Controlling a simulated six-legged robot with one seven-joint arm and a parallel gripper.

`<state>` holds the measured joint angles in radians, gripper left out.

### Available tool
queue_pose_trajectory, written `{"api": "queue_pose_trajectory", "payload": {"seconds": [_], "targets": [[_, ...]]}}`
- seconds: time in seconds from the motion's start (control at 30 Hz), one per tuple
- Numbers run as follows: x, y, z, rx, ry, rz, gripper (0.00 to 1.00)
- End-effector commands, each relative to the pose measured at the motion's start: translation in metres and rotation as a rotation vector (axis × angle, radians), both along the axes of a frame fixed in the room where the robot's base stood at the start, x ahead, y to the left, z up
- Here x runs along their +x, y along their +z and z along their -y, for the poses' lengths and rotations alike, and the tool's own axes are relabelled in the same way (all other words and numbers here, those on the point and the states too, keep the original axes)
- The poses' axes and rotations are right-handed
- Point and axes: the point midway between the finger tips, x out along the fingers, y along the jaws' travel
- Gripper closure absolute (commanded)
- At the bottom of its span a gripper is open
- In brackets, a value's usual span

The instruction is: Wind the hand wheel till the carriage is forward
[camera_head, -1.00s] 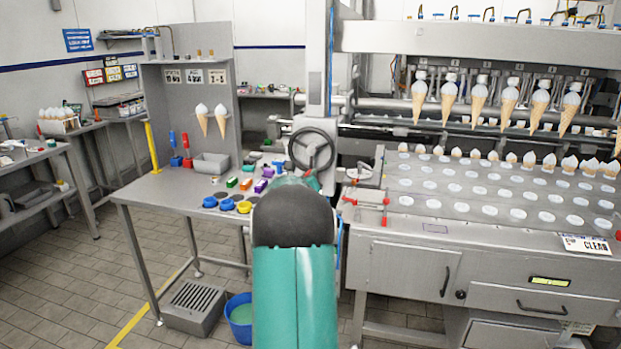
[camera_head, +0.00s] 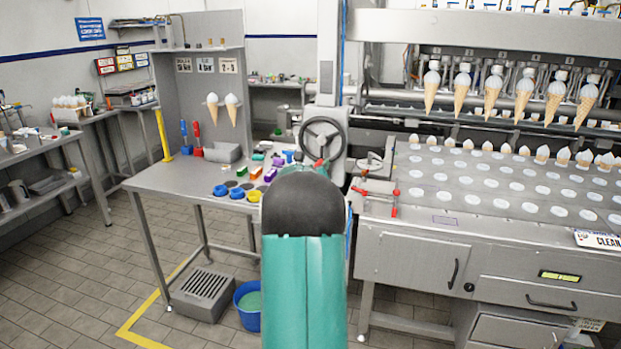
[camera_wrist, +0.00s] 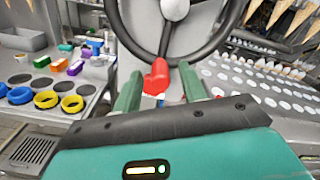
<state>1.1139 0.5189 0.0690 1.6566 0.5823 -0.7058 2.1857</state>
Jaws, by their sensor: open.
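The hand wheel (camera_head: 323,140) is a dark ring with spokes and a pale hub, upright on a grey column beside the machine. In the wrist view its lower rim (camera_wrist: 213,46) crosses the upper middle. A red knob (camera_wrist: 157,77) shows at the wheel's bottom. My gripper (camera_wrist: 161,86) is open, with a green finger on each side of the knob; I cannot tell whether either touches it. In the head view my arm hides most of the gripper. A row of hanging cones (camera_head: 462,90) shows on the machine; which part is the carriage is unclear.
The bench (camera_head: 165,180) left of the wheel holds blue and yellow rings (camera_head: 237,193), coloured blocks and a grey bin (camera_head: 222,152). A red clamp-like part (camera_head: 380,190) stands right of the wheel. A blue bucket (camera_head: 248,303) is on the floor.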

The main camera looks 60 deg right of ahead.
Motion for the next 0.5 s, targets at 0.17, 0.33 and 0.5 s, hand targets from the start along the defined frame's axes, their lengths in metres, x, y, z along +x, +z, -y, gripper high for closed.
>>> {"api": "queue_pose_trajectory", "payload": {"seconds": [0.17, 0.33, 0.5], "targets": [[-0.004, 0.001, -0.034, 0.001, 0.003, 0.001, 0.58], [-0.011, 0.001, -0.073, -0.001, 0.004, -0.001, 0.58], [-0.016, 0.001, -0.105, -0.001, 0.003, 0.001, 0.58]]}}
